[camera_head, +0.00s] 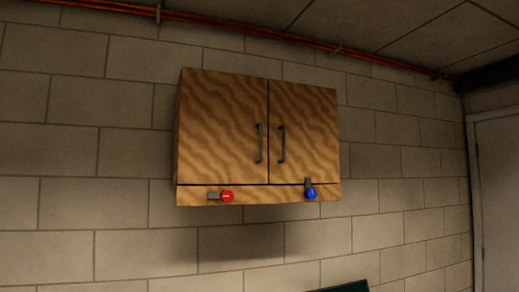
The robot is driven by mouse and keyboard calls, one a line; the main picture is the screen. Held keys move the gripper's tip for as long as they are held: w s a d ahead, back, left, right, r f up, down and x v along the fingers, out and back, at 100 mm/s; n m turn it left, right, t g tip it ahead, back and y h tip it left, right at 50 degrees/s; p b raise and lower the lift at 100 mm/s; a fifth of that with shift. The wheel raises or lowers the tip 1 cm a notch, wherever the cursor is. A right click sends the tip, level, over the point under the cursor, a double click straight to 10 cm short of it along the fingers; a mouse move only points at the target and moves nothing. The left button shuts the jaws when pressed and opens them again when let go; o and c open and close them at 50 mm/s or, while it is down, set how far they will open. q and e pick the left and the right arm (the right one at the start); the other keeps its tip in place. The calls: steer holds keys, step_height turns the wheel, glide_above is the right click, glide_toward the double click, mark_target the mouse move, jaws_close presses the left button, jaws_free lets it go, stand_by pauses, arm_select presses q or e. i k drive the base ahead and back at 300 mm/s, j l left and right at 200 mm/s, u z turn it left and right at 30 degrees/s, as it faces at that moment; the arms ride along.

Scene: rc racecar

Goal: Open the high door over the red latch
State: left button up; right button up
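A wooden wall cabinet (258,195) hangs high on the block wall, with two doors. The left door (220,125) is shut and has a dark vertical handle (259,143) near its right edge. The red latch (226,196) sits on the strip below the left door, its grey bar lying flat to the left. The right door (312,125) is shut and has its own dark handle (282,144). The blue latch (312,193) sits below the right door, its grey bar pointing up across that door's lower edge. Neither gripper shows in the view.
Red pipes (240,32) run along the top of the wall. A pale door (499,200) stands at the far right. A dark object (346,287) shows at the bottom edge. The wall around the cabinet is clear.

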mark_target(223, 132)
steer(key=i+l, duration=0.15)
steer(key=l, duration=0.2)
steer(key=i+l, duration=0.15)
steer(key=l, duration=0.25)
steer(key=i+l, duration=0.15)
steer(key=l, duration=0.2)
steer(key=i+l, duration=0.1)
steer(key=l, duration=0.25)
steer(key=i+u, duration=0.05)
